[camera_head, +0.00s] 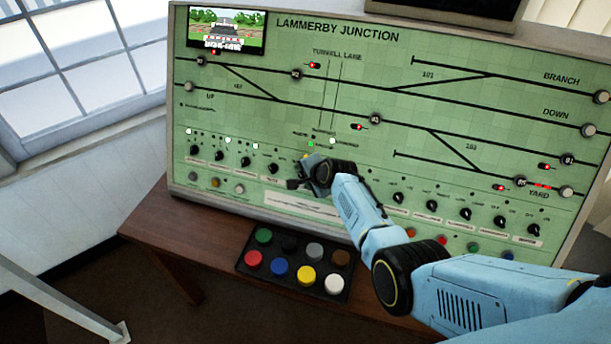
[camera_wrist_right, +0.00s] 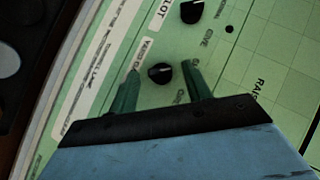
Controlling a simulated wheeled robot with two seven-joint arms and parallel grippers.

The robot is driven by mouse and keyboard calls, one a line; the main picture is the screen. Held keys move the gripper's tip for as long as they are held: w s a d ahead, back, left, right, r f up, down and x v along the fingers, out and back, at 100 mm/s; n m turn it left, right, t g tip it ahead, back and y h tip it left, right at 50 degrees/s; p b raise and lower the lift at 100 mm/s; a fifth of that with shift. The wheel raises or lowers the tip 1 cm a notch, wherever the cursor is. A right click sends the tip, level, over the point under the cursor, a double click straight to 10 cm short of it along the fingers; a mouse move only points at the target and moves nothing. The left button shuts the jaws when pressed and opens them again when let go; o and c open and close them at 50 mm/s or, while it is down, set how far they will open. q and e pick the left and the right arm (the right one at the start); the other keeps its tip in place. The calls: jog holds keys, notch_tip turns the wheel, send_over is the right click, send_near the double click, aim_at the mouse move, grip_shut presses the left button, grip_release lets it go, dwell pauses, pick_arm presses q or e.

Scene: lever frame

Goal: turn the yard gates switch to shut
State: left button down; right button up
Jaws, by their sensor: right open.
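The green Lammerby Junction panel (camera_head: 330,85) stands upright on a wooden desk. My right gripper (camera_head: 308,172) is at the lower middle of the panel, and its arm comes in from the lower right. In the right wrist view the open gripper (camera_wrist_right: 162,82) has one finger on each side of a black round knob (camera_wrist_right: 160,73), with gaps between. The knob's partly readable label begins "YARD", so it appears to be the yard gates switch. I cannot tell which way it points. In the head view the gripper hides this knob. My left gripper is not in view.
Another black knob (camera_wrist_right: 191,11), with a label ending "LOT", sits beside it. More knobs (camera_head: 398,198) run along the panel on both sides. A black tray (camera_head: 243,265) of several coloured buttons lies on the desk (camera_head: 165,222) below.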

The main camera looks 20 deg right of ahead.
jog(key=shift+s+d+r+p, duration=0.1)
jog(key=shift+s+r+p, duration=0.25)
jog(key=shift+s+r, duration=0.1)
jog(key=p+v, duration=0.3)
jog(key=v, duration=0.9)
jog(key=shift+s, duration=0.1)
